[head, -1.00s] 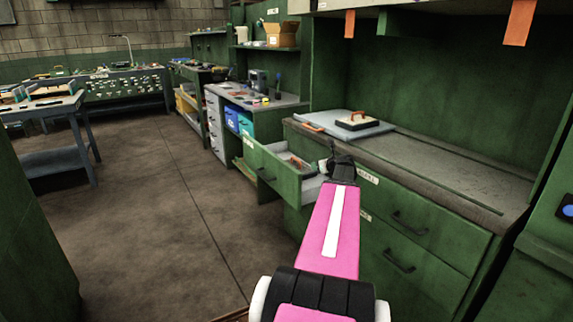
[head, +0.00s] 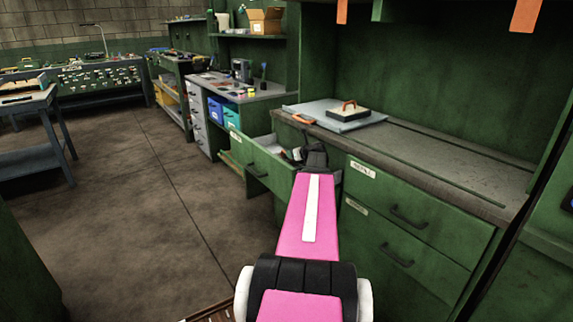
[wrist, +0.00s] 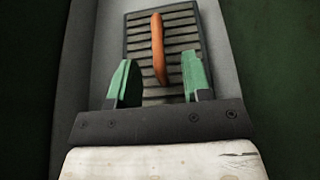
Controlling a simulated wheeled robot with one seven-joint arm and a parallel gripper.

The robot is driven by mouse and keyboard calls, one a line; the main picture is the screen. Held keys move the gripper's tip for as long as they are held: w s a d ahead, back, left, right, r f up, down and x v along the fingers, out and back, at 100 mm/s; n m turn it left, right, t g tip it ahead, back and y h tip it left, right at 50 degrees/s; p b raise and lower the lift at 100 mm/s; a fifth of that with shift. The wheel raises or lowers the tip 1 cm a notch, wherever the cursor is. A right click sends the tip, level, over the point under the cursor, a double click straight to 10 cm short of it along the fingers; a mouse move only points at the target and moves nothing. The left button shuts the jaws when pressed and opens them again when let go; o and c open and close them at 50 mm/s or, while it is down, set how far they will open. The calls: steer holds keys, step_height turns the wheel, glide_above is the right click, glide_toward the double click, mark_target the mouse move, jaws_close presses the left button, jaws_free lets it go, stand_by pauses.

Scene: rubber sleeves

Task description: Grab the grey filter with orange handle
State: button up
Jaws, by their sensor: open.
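A dark grey slatted filter (wrist: 184,33) with an orange handle (wrist: 158,48) lies in the light grey bottom of the open drawer, seen from above in the wrist view. My gripper (wrist: 161,80) is open, its green fingers on either side of the lower end of the handle as pictured. I cannot tell how far above the handle the fingertips are. In the head view my gripper (head: 313,154) is over the open green drawer (head: 262,161), and my arm and gripper mostly hide what lies inside.
A blue-grey panel (head: 325,112) with an orange handle lies on the counter (head: 420,160) above the drawer. A pale block (head: 348,113) with a dark top and orange handle sits on it. Closed drawers (head: 400,230) are to the right; open floor (head: 140,220) is to the left.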

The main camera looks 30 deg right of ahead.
steer(key=x, duration=0.4)
steer(key=shift+w+a+f, duration=0.1)
steer(key=shift+w+f, duration=0.15)
steer(key=shift+w, duration=0.05)
jaws_close()
steer(key=shift+r, duration=0.15)
